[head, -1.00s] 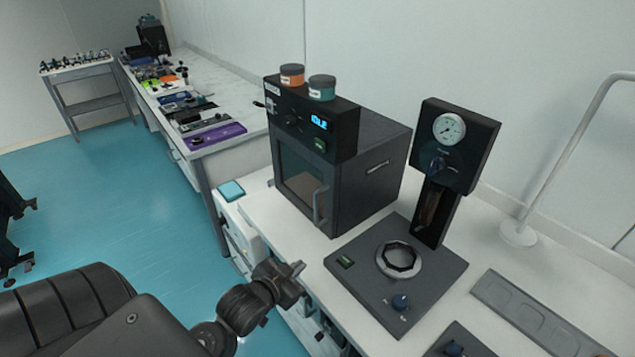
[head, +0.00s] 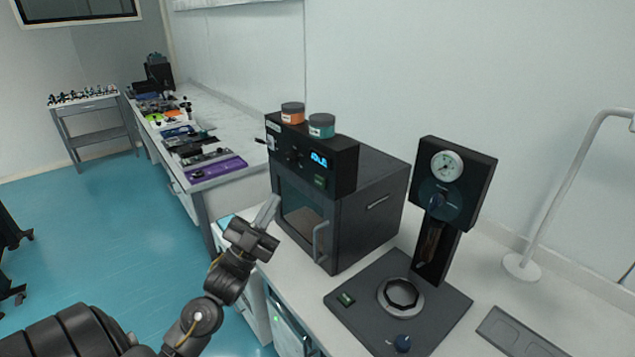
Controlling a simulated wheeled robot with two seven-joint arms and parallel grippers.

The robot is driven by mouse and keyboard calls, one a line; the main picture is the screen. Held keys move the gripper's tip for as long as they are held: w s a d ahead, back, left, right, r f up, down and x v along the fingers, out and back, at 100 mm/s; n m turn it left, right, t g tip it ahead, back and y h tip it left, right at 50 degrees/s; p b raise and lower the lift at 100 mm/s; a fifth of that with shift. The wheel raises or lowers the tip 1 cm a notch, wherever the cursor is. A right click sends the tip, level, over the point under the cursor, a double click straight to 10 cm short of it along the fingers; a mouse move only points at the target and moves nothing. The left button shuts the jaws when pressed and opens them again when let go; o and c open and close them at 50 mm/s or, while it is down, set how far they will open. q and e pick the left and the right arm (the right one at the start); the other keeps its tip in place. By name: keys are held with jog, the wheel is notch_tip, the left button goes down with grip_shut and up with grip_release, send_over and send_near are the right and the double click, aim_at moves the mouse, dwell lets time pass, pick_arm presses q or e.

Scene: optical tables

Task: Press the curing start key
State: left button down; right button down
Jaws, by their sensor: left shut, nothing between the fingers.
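A black oven-like box (head: 372,215) with a glass door stands on the white bench. Its top front panel has a lit blue display (head: 319,160), whose text is too small to read surely, and a small green key (head: 319,181) below it. My left gripper (head: 272,202) is shut and empty. It points up, in front of the left part of the oven door and below the panel, left of and lower than the green key. I cannot tell if it touches the door. My right gripper is not in view.
An orange-banded jar (head: 292,113) and a teal jar (head: 321,125) stand on the oven. The door handle (head: 321,243) sticks out. Right of the oven stands a dark gauge device (head: 455,185), with another green key (head: 346,299) on its base. A white stand (head: 521,267) is farther right.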

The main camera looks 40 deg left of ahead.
aim_at(319, 182)
pick_arm(q)
jog(key=shift+w, duration=0.15)
jog(key=w+d+b, duration=0.1)
jog(key=w+d, duration=0.1)
jog(key=w, duration=0.6)
jog(key=shift+d, duration=0.3)
jog(key=shift+w, duration=0.1)
dwell(0.6)
jog(key=shift+w+b, duration=0.1)
jog(key=shift+b, duration=0.2)
dwell(0.8)
jog(key=shift+w+d, duration=0.1)
jog(key=shift+w, duration=0.2)
